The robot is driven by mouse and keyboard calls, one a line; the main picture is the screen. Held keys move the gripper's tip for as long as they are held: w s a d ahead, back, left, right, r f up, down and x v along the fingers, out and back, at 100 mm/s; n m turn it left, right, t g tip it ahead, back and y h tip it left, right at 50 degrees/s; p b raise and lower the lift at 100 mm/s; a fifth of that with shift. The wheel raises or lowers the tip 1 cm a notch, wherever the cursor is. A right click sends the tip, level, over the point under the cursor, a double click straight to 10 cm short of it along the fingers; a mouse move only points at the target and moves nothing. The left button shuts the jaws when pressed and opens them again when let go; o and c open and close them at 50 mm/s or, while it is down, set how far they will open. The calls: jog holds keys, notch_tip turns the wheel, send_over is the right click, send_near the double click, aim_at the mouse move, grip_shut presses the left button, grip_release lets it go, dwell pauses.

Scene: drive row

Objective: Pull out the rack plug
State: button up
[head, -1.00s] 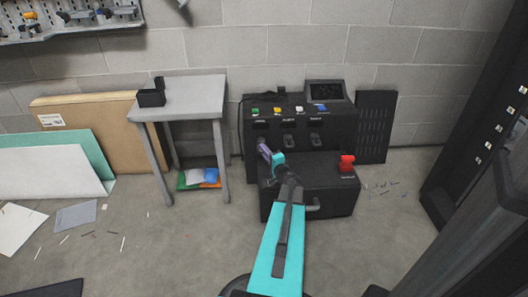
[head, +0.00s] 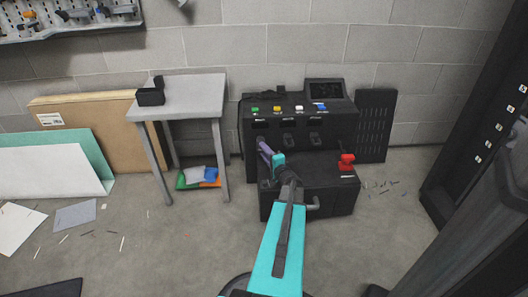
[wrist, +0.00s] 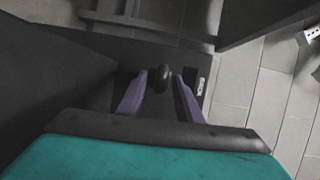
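My gripper (wrist: 160,75) has two purple fingers, apart, pointing at a dark cabinet. A dark rounded knob (wrist: 163,71) shows between the fingertips in the wrist view, with a gap at the left finger; whether the right finger touches it is unclear. I cannot tell whether this knob is the rack plug. In the head view my gripper (head: 266,150) is in front of the black console (head: 330,137), at the left of its face. A red plug-like part (head: 346,161) sits on the console's right ledge, to the right of my gripper.
A grey table (head: 190,95) with a black holder (head: 151,96) stands to the left. A tall dark rack (head: 480,120) stands at the right. Boards (head: 60,170) lean on the left wall. The floor between is mostly clear.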

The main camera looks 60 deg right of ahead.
jog(key=p+v, duration=0.2)
jog(key=v, duration=1.1)
jog(key=shift+s+p, duration=0.2)
jog(key=shift+p, duration=0.15)
jog(key=shift+a, duration=0.1)
